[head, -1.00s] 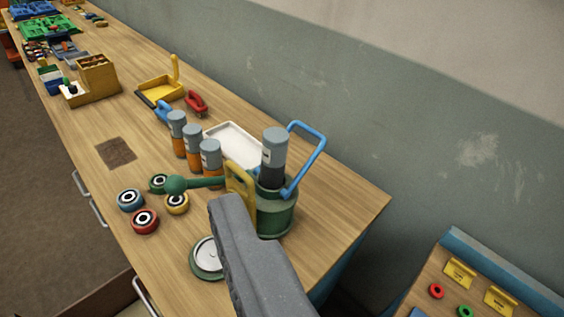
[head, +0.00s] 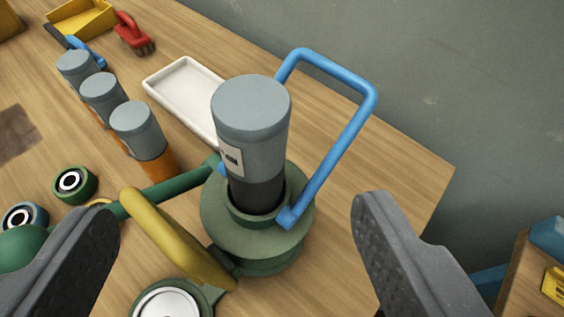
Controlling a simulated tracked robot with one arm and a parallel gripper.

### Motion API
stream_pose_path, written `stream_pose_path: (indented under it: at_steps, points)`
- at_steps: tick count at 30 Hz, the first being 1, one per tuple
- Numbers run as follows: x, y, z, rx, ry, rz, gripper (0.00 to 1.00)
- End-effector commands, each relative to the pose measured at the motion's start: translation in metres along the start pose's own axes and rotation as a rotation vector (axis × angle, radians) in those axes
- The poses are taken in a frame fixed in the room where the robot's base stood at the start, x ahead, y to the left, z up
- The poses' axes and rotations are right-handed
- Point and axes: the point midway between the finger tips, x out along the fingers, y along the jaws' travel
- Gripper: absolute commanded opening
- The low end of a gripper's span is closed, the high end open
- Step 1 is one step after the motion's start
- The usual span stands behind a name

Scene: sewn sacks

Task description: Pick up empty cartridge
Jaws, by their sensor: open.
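A grey cartridge (head: 252,120) with a dark lower part stands upright in the round socket of a green holder (head: 262,235). A blue bail handle (head: 345,125) is hinged on the holder and stands up to the right of the cartridge. My gripper (head: 236,215) is open, one finger at the lower left and one at the lower right, with the holder between and beyond them. The fingers do not touch the cartridge. Three more cartridges with grey tops and orange lower parts (head: 145,140) stand in a row to the left.
A green lever (head: 165,192) and a yellow bar (head: 175,240) reach left from the holder, close to my left finger. A white tray (head: 185,90) lies behind. Round rollers (head: 72,183) lie at left. The table is bare right of the holder.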

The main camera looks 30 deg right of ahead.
Motion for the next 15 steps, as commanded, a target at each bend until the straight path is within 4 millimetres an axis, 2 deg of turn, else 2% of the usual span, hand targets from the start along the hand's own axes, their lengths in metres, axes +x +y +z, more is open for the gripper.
stream_pose_path:
  at_steps: [6, 11, 15]
  points:
    - [0.018, 0.005, 0.009, 0.007, -0.013, 0.007, 0.72]
    - [0.028, 0.006, 0.011, 0.008, -0.016, 0.008, 0.72]
    - [0.043, 0.006, 0.011, 0.008, -0.017, 0.008, 0.72]
